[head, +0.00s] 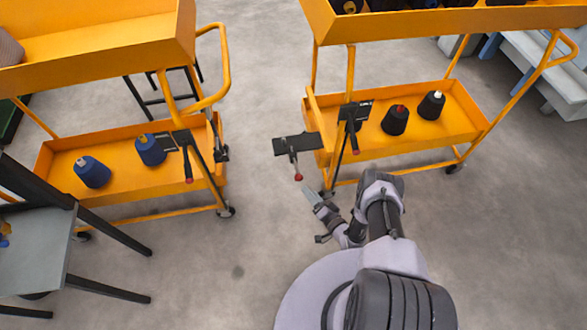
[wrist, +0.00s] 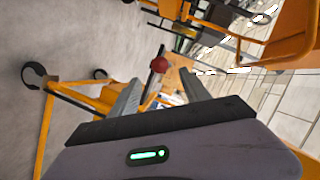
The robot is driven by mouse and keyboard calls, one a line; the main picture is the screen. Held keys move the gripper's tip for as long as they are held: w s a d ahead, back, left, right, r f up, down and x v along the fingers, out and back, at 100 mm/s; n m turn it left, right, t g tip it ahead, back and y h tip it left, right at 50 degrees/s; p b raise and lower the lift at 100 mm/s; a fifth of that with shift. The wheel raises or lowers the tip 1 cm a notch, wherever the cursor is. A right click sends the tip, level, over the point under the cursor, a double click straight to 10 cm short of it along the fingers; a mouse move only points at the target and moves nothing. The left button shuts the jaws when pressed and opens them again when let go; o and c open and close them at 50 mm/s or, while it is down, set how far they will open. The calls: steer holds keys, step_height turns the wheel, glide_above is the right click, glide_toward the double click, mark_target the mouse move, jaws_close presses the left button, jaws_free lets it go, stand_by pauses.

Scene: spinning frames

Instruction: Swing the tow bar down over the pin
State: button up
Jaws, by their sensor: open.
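Two yellow carts stand side by side with a gap between them. A black bar (head: 292,145), which looks like the tow bar, sticks out leftward from the left end of the right cart (head: 440,138). A rod with a red knob (head: 298,177) hangs beside it. A dark fitting (head: 222,153), perhaps with the pin, is at the right end of the left cart (head: 110,200); the pin itself is too small to tell. My gripper (head: 309,190) is open and empty, just below the red knob. In the wrist view, the red knob (wrist: 159,65) shows between the open fingers (wrist: 160,78).
Dark levers with red ends (head: 188,166) are on both carts. Blue cones (head: 92,172) lie in the left cart and black cones (head: 395,120) in the right. A grey table (head: 35,245) is at the left. The floor between the carts is clear.

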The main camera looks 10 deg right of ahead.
mark_target(296, 176)
steer(key=b+x, duration=0.1)
steer(key=x, duration=0.3)
steer(key=b+x, duration=0.1)
steer(key=x, duration=0.3)
steer(key=b+x, duration=0.2)
steer(key=x, duration=0.2)
steer(key=shift+f, duration=0.25)
steer(key=shift+w+a, duration=0.2)
steer(key=shift+w, duration=0.35)
steer(key=shift+r, duration=0.1)
jaws_close()
